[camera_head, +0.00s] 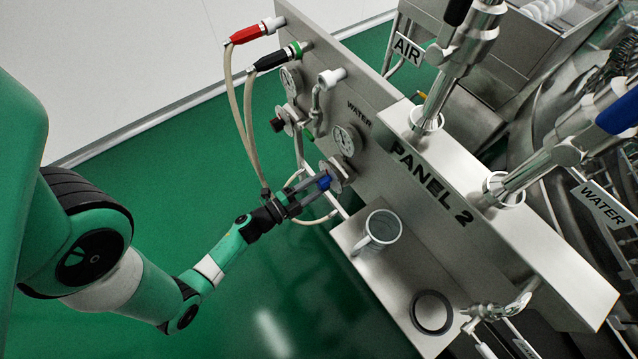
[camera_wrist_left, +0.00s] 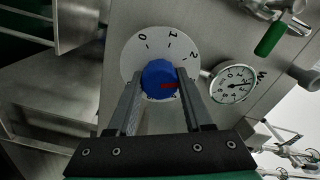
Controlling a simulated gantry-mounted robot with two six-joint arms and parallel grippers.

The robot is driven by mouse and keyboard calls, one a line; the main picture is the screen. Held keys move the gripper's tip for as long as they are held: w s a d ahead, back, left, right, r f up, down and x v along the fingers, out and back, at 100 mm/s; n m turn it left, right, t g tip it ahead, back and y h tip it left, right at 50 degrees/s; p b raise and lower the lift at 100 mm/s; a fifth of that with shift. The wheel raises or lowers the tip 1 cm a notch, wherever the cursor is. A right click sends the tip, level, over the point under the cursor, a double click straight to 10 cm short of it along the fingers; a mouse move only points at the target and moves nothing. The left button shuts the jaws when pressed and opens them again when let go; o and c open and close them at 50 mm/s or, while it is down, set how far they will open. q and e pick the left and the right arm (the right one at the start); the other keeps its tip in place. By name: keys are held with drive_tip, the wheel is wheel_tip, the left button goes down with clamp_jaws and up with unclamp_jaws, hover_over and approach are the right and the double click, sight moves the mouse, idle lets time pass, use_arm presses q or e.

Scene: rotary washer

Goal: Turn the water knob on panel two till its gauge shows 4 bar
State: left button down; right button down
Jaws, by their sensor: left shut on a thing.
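The blue water knob (camera_head: 325,182) sits low on the front of panel two (camera_head: 430,185), below a round white gauge (camera_head: 345,140). My left gripper (camera_head: 316,187) is shut on this knob from the front. In the left wrist view the blue knob (camera_wrist_left: 158,78) is between the two fingers, over a grey dial plate (camera_wrist_left: 140,50) marked 0, 1, 2. The knob's red mark points right, past the 2. The gauge (camera_wrist_left: 233,83) is to the right there; its exact reading is too small to tell. My right gripper is not in view.
A grey mug (camera_head: 380,228) and a dark ring (camera_head: 432,312) are on the metal shelf (camera_head: 410,275) right of my left gripper. Beige hoses (camera_head: 238,120) hang close to the gripper. Another gauge (camera_head: 290,80) and dark knob (camera_head: 277,125) are farther along the panel.

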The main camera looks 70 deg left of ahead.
use_arm(q)
drive_tip(key=m, duration=0.3)
drive_tip(key=shift+m+b, duration=0.3)
drive_tip(key=shift+b, duration=0.1)
drive_tip(key=m+b, duration=0.1)
drive_tip(key=m, duration=0.2)
drive_tip(key=shift+f+m, duration=0.1)
drive_tip(key=shift+m, duration=0.2)
drive_tip(key=m+b, duration=0.2)
drive_tip(key=m, duration=0.4)
drive_tip(key=shift+m, duration=0.3)
drive_tip(key=shift+c, duration=1.5)
unclamp_jaws()
drive_tip(key=shift+s, duration=0.1)
